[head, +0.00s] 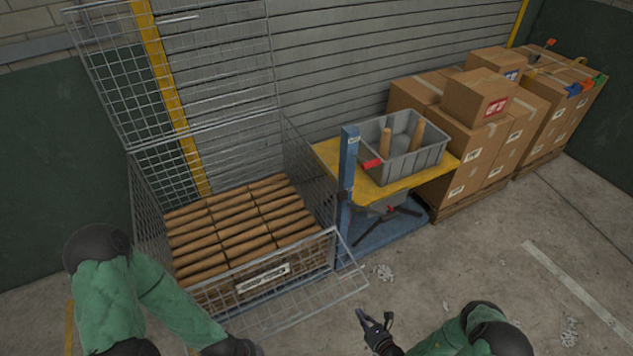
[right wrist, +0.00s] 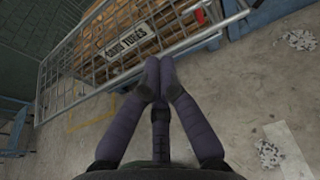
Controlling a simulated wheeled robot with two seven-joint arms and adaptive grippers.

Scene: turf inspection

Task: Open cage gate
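The wire mesh cage (head: 153,222) stands at the left in the head view, filled with rows of brown cardboard tubes (head: 240,225). A mesh gate panel (head: 300,305) slants outward at the cage's front, below a label plate (head: 263,278). The label plate (right wrist: 127,46) also shows in the right wrist view, with the gate's rail beside it. My right gripper (head: 366,320) is just outside the gate's right corner, apart from it. In the right wrist view its dark fingers (right wrist: 158,75) are together with nothing seen between them. My left arm reaches down at the lower left; its gripper is out of view.
A tall mesh panel (head: 170,75) stands upright at the cage's back. Right of the cage, a blue post (head: 347,175) and yellow platform (head: 330,158) carry a grey bin (head: 425,160). Stacked cartons (head: 475,145) fill the back right. The concrete floor at right is mostly clear, with scattered debris.

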